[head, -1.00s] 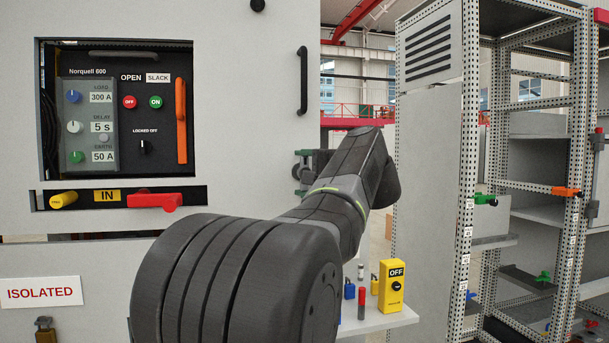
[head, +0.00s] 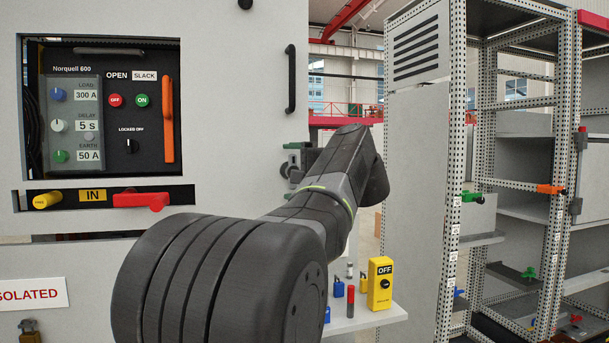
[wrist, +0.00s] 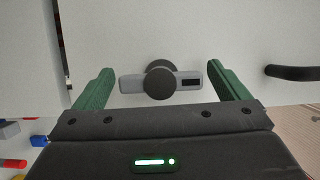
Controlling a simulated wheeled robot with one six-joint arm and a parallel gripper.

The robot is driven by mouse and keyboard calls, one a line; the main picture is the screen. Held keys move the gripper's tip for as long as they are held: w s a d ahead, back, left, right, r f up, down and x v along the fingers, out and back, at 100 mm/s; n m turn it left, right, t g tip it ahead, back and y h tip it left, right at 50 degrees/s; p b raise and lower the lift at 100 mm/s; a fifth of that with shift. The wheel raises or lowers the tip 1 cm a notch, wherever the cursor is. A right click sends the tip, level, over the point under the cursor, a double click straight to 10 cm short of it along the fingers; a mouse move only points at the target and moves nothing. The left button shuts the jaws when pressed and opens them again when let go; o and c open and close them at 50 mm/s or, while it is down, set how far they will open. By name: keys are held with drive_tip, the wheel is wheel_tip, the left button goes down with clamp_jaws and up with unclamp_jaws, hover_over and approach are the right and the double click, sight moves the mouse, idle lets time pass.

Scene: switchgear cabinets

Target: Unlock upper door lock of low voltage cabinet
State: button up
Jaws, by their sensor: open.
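In the wrist view, a lock with a round black knob (wrist: 159,82) on a short grey bar (wrist: 130,84) sits on a pale grey cabinet door (wrist: 220,40). The bar lies level, with a dark slot at its right end. My gripper (wrist: 162,78) is open, its two green fingers on either side of the bar and apart from it. In the head view, my gripper (head: 296,162) shows partly behind my arm, close to the front of the large grey cabinet (head: 230,120). The lock cannot be made out there. Whether the fingertips reach the door is unclear.
A black door handle (wrist: 292,72) is right of the lock. A small shelf (head: 370,317) below my arm holds a yellow OFF box (head: 380,283), padlocks and a red-topped cylinder. The breaker panel (head: 105,110) is at left. Open racks (head: 520,150) stand at right.

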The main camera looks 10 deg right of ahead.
drive_tip(key=b+v, duration=0.1)
drive_tip(key=v, duration=1.2)
drive_tip(key=shift+s+b, duration=0.3)
drive_tip(key=shift+b, duration=0.05)
drive_tip(key=shift+w+d, duration=0.1)
drive_tip(key=p+x, duration=0.1)
drive_tip(key=x, duration=1.2)
drive_tip(key=shift+w+p, duration=0.3)
drive_tip(key=shift+p, duration=0.1)
